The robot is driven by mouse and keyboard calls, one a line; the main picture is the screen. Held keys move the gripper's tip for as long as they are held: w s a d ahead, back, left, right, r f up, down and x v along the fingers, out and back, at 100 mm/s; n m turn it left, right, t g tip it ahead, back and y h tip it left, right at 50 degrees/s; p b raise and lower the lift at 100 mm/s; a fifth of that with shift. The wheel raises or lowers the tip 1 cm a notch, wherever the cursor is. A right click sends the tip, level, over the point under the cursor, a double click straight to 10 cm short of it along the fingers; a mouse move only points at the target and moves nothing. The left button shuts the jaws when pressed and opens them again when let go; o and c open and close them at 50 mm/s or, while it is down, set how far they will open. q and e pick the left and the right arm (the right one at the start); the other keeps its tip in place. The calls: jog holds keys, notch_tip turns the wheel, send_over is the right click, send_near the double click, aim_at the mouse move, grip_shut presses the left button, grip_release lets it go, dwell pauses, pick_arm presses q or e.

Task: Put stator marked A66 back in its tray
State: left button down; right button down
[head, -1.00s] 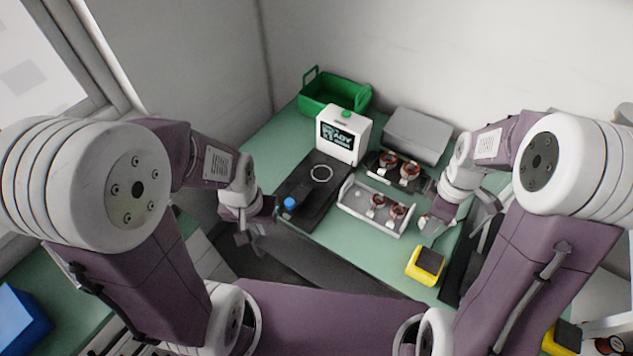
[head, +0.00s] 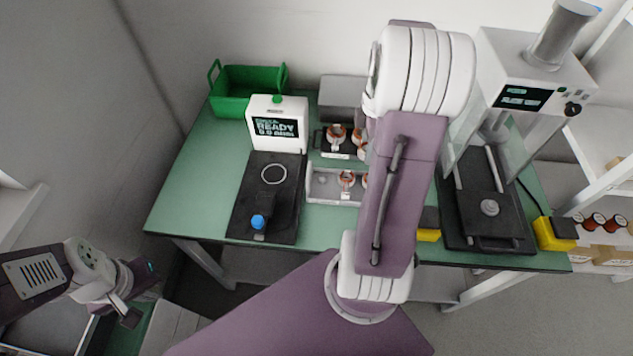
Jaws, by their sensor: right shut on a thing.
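Copper-and-white stators stand in two trays. One stator (head: 337,138) is in the dark tray (head: 340,154) at the back, with another partly hidden at its right. One stator (head: 346,181) is in the pale tray (head: 322,196) in front, with a second partly behind my right arm. The front tray's left end holds no stator. I cannot read A66 on any label. My right arm covers the trays' right ends, and its gripper is hidden. My left gripper (head: 133,312) is low at the left, off the green table; its jaws are too unclear to judge.
A tester (head: 276,125) reading READY with a black plate stands left of the trays. Behind are a green crate (head: 245,88) and a grey box (head: 340,96). A press (head: 515,100) stands right, near a yellow block (head: 553,233). More stators (head: 598,219) sit on a shelf. The table's left side is clear.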

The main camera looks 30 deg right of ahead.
send_over(323, 177)
notch_tip(323, 177, down, 7)
jog(key=shift+f, duration=0.15)
jog(key=f, duration=0.3)
jog(key=shift+s+f+b, duration=0.15)
jog(key=shift+s+b, duration=0.05)
jog(key=shift+b, duration=0.1)
jog(key=shift+w+f, duration=0.15)
jog(key=shift+f, duration=0.2)
jog(key=shift+f, duration=0.4)
jog(key=c, duration=0.8)
grip_release()
